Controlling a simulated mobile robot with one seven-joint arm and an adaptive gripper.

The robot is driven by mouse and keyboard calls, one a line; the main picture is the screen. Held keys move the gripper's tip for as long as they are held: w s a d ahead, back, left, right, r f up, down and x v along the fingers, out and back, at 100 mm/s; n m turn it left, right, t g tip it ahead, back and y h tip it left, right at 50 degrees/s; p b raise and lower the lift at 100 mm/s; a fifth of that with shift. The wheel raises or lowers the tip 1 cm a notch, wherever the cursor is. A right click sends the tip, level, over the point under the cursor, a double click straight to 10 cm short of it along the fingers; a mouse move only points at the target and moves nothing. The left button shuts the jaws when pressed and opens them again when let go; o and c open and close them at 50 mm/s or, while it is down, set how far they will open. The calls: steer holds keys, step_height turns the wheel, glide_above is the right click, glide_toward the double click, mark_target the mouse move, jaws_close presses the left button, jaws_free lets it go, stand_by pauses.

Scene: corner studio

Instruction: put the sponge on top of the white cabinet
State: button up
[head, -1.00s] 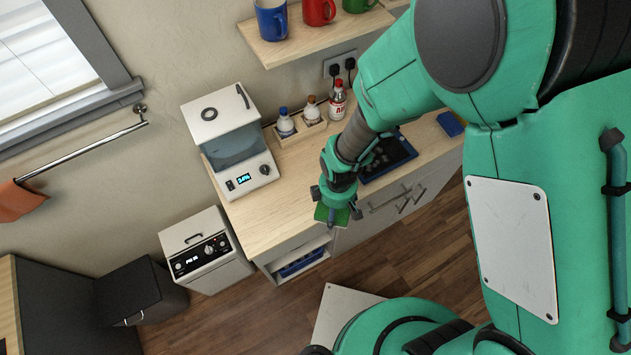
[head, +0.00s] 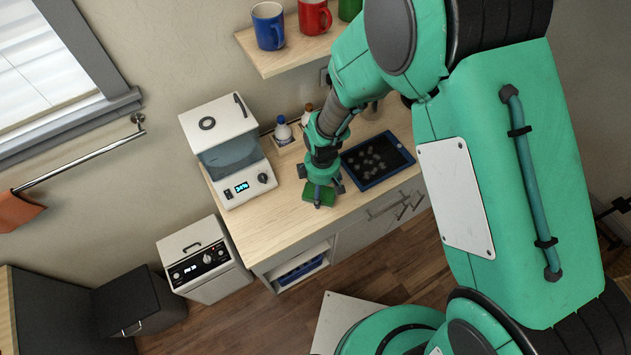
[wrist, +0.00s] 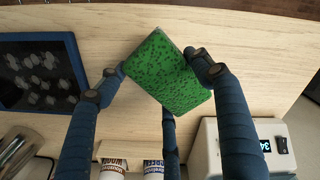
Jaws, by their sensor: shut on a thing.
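The green, dark-speckled sponge (wrist: 170,75) is held between the fingers of my gripper (wrist: 155,70) in the wrist view. In the head view my gripper (head: 321,188) is shut on the sponge (head: 312,194), over the wooden top near its front edge. I cannot tell whether the sponge touches the surface.
A white appliance with a display (head: 228,150) stands on the top, left of my gripper. A blue-rimmed tray (head: 378,160) lies to the right and bottles (head: 283,129) stand behind. A mug shelf (head: 288,50) hangs above. A white machine (head: 203,262) stands on the floor.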

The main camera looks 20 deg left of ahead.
steer(key=w+a, duration=0.2)
steer(key=w, duration=0.1)
steer(key=w+a, duration=0.1)
steer(key=shift+w+a+f, duration=0.1)
steer(key=shift+w+f, duration=0.2)
steer(key=shift+f, duration=0.1)
steer(key=shift+f, duration=1.65)
steer(key=shift+f, duration=0.15)
steer(key=o, duration=1)
step_height(320, 180, up, 12)
steer(key=shift+r, duration=0.2)
